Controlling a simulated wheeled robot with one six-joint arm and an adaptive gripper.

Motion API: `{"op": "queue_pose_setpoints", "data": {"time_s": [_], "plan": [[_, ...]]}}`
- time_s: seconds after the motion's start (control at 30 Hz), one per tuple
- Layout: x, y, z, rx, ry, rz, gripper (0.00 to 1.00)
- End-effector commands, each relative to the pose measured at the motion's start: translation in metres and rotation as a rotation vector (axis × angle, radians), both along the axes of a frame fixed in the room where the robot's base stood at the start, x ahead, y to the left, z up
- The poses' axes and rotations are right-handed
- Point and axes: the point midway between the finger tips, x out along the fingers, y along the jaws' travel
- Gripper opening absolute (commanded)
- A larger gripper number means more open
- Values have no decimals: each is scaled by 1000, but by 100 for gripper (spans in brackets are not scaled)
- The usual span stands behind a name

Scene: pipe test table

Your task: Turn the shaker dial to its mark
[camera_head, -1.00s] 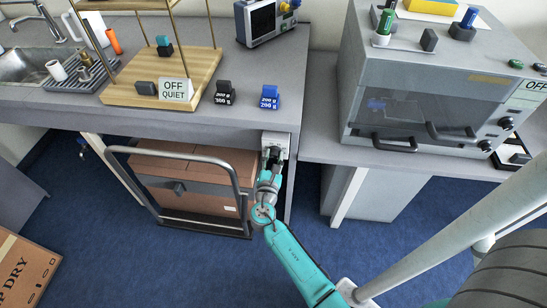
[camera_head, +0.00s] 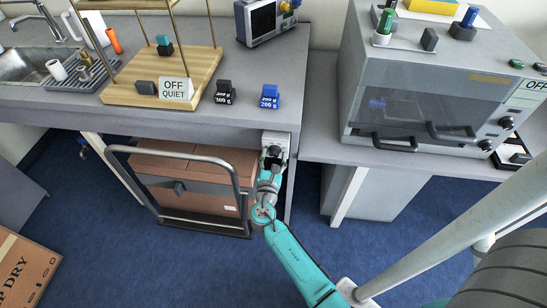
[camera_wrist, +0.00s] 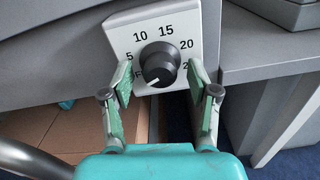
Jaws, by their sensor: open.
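The shaker dial (camera_wrist: 160,63) is a dark round knob on a white plate (camera_wrist: 118,32) in the wrist view. Numbers 5, 10, 15 and 20 run around it, with a partly hidden figure at the right and an F at the lower left. The knob's white pointer line points to the lower left, near the F. My gripper (camera_wrist: 161,82) is open, with one finger to each side of the knob's lower part and a visible gap at each side. In the head view, the plate (camera_head: 276,138) is on the table's front at the right end, with my gripper (camera_head: 271,165) just below.
A cart rail (camera_head: 200,153) and brown boxes (camera_head: 190,180) stand left of my arm under the table. The grey bench (camera_head: 310,150) with a windowed machine (camera_head: 420,75) is at the right. Blue floor is open below.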

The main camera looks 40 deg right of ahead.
Motion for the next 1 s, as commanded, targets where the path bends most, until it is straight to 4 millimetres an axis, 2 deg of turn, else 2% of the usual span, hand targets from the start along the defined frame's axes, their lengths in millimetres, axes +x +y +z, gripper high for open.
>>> {"op": "queue_pose_setpoints", "data": {"time_s": [0.17,0.6,0.8,1.0], "plan": [[-10,14,-1,0,1,3,60],[-60,79,-1,0,2,4,60],[-71,92,-1,1,2,2,60],[-74,95,-1,0,1,1,60]]}}
